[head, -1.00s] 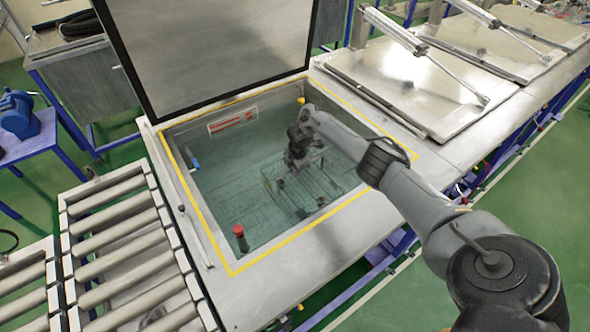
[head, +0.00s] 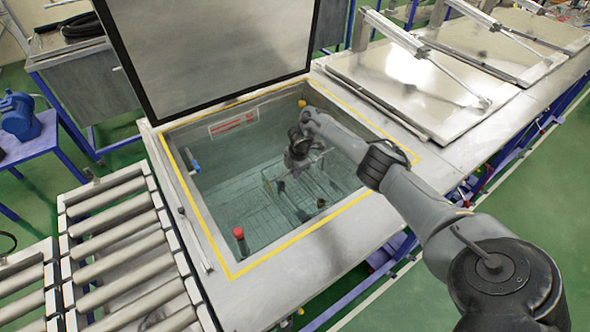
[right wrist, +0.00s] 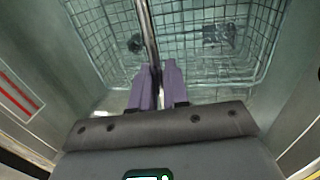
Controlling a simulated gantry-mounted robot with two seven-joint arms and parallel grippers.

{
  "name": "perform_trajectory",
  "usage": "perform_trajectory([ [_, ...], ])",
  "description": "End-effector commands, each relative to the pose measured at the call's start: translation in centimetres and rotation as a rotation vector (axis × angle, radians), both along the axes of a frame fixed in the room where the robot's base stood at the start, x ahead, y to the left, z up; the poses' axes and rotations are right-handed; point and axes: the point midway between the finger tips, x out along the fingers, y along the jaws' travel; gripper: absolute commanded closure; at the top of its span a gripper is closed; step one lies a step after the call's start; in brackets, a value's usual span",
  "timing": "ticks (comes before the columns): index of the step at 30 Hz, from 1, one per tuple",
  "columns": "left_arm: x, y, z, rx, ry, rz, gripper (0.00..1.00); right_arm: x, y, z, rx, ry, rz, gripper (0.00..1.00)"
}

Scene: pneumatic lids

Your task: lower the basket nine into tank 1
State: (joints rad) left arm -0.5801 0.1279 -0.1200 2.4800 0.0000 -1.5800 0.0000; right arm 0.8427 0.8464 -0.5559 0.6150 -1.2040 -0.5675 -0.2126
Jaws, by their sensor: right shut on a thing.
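The wire basket (head: 312,192) is inside the open tank (head: 228,262), within its walls and below the yellow-edged rim. My right gripper (head: 297,165) reaches down into the tank above the basket. In the right wrist view, the purple fingers of my right gripper (right wrist: 157,88) are shut on the basket's metal handle bar, and the wire mesh of the basket (right wrist: 195,50) spreads out beyond them. A few small dark items lie in the basket. I cannot tell whether the basket touches the tank floor. My left gripper is not in view.
The tank's lid (head: 215,50) stands raised at the back. A red-capped part (head: 240,236) and a blue fitting (head: 195,166) are inside the tank by its walls. A roller conveyor (head: 125,240) lies to the left. Closed lids (head: 425,85) line the right.

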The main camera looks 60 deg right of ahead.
Motion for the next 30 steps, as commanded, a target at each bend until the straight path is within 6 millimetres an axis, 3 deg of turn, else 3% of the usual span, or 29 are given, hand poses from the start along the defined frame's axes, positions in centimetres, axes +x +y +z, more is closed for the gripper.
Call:
perform_trajectory([
  [1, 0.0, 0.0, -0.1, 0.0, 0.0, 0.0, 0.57, -0.5, 0.3, -0.9, 0.003, 0.017, 0.004, 1.0],
  [5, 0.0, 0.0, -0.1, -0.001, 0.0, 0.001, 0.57, -0.6, 0.3, -0.9, 0.003, 0.018, 0.005, 1.0],
  [6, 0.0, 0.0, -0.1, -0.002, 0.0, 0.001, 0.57, -0.6, 0.3, -0.9, 0.003, 0.019, 0.005, 0.81],
  [11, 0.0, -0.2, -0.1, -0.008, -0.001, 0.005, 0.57, -0.5, 0.3, -0.7, 0.003, 0.016, 0.004, 0.56],
  [22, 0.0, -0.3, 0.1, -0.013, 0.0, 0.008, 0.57, -0.4, 0.2, -0.2, 0.002, 0.012, 0.005, 0.55],
  [30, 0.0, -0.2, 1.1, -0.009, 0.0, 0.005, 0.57, -0.8, 0.3, 3.4, 0.002, 0.008, 0.005, 0.55],
])
